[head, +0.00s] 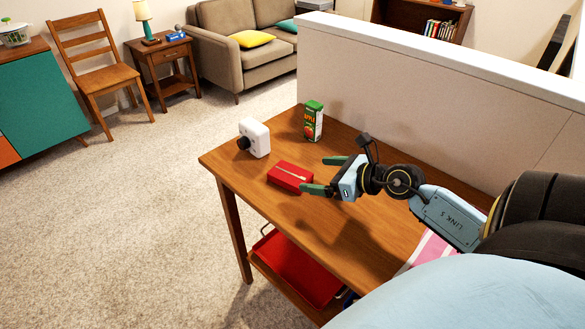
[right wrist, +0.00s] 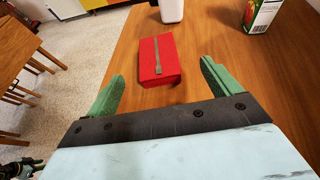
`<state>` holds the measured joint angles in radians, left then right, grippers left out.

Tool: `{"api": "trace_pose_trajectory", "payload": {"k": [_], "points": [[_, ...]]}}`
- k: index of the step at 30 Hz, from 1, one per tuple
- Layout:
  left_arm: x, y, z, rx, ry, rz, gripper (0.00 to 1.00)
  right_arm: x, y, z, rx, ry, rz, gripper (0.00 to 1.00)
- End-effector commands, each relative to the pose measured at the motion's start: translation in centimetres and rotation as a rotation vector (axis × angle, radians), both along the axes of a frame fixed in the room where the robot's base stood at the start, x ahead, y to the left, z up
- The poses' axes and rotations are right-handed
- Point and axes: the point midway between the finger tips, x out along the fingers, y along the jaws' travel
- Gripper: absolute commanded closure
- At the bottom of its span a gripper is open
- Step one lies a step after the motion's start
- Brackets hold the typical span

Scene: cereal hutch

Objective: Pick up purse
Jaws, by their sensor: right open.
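The purse is a small red box-like thing (head: 290,177) with a pale strip, lying on the wooden table (head: 350,230). My right gripper (head: 325,175) is open and empty above the table, with its green fingers pointing toward the purse. In the right wrist view the purse (right wrist: 159,62) lies ahead of the fingertips, between their lines and nearer the left one. The fingers appear apart from it.
A white camera-like object (head: 255,138) with a black knob stands behind the purse. A green juice carton (head: 313,121) stands near the partition wall (head: 400,100). A red tray (head: 300,268) sits on the shelf below. The tabletop around the purse is mostly clear.

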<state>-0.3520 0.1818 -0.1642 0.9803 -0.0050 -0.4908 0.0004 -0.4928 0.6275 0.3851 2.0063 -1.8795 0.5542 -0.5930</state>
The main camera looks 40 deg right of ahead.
Motion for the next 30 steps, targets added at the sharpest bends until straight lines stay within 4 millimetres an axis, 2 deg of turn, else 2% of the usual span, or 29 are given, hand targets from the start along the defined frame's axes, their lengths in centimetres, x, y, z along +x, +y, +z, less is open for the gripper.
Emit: {"api": "trace_pose_trajectory", "payload": {"k": [3,6,14,24,30], "points": [[0.8,-0.1,0.2,0.000,-0.008,0.002,0.60,1.9,0.5,-0.8,0.000,-0.003,-0.001,0.11],[1.4,-0.2,0.5,0.000,-0.011,0.005,0.60,3.0,0.8,-1.4,0.003,-0.001,-0.002,0.11],[2.2,-0.3,0.9,0.000,-0.017,0.008,0.60,4.3,1.3,-2.1,0.002,0.001,0.000,0.11],[5.0,-0.8,2.7,0.000,-0.039,0.018,0.60,7.8,2.7,-3.9,0.003,0.000,-0.001,0.11],[5.3,-0.8,3.1,-0.001,-0.041,0.020,0.60,8.3,2.9,-4.1,0.002,0.002,0.000,0.11]]}}
